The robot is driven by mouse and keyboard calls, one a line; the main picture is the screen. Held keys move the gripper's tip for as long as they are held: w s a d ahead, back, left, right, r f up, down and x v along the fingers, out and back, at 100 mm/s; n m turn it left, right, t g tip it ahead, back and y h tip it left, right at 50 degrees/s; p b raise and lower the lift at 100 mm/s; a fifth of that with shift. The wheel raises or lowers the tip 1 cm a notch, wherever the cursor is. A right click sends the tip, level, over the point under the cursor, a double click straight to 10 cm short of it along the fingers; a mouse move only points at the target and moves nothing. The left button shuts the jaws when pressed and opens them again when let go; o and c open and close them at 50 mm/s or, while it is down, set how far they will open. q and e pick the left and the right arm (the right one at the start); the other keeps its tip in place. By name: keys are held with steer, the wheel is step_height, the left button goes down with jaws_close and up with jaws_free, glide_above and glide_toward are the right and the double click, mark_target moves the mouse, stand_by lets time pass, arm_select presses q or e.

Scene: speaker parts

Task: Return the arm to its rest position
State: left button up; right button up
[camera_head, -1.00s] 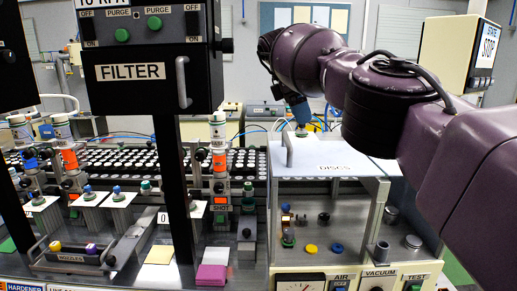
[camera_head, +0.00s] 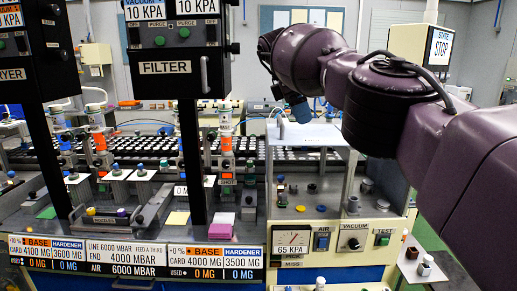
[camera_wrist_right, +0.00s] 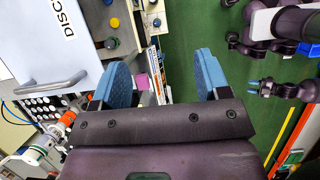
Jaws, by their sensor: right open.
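My right arm comes in from the right in the head view, purple and bent. Its gripper (camera_head: 294,108) with blue fingers hangs in front of the bench, partly seen, near the white cover's handle in the picture. In the right wrist view, my right gripper (camera_wrist_right: 165,78) shows two blue fingers set wide apart with nothing held between them. The left gripper is not in the head view. At the right of the wrist view, a dark gripper with small blue tips (camera_wrist_right: 254,87) appears to be my left one; its opening is too small to judge.
The white DISCS cover (camera_wrist_right: 45,45) with its grey handle is left of the right fingers in the wrist view. Green floor (camera_wrist_right: 185,20) is clear beside the bench. In the head view, the FILTER box (camera_head: 165,68) stands on a dark post, left of the arm.

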steer(key=w+a+n+t+y, duration=0.1)
steer(key=a+n+t+y, duration=0.1)
steer(key=a+n+y, duration=0.5)
steer(key=w+a+n+t+y, duration=0.1)
steer(key=w+a+n+t, duration=0.3)
steer(key=a, duration=0.7)
steer(key=s+a+f+n+g+y, duration=0.2)
steer(key=s+a+n+g+y, duration=0.3)
steer(key=s+a+y, duration=1)
steer(key=s+d+f+m+t+h, duration=0.2)
steer(key=d+f+m+t+h, duration=0.5)
steer(key=d+f+m, duration=0.8)
steer(key=s+d+f+m+t+h, duration=0.2)
steer(key=d+f+m+t+h, duration=0.3)
steer(key=d+f+m+t, duration=0.9)
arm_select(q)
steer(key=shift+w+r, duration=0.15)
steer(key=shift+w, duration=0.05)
arm_select(e)
steer(key=s+d+f+m+g+h, duration=0.2)
steer(key=s+d+f+g, duration=0.3)
steer(key=s+d+f, duration=0.5)
steer(key=s+d+f+m+g+h, duration=0.1)
steer(key=s+d+f+g+h, duration=0.3)
steer(key=s+d+f, duration=0.7)
steer(key=s+f+g, duration=0.1)
steer(key=s+f, duration=0.1)
steer(key=s, duration=0.5)
steer(key=shift+d+m+h, duration=0.2)
steer(key=shift+m+h, duration=0.2)
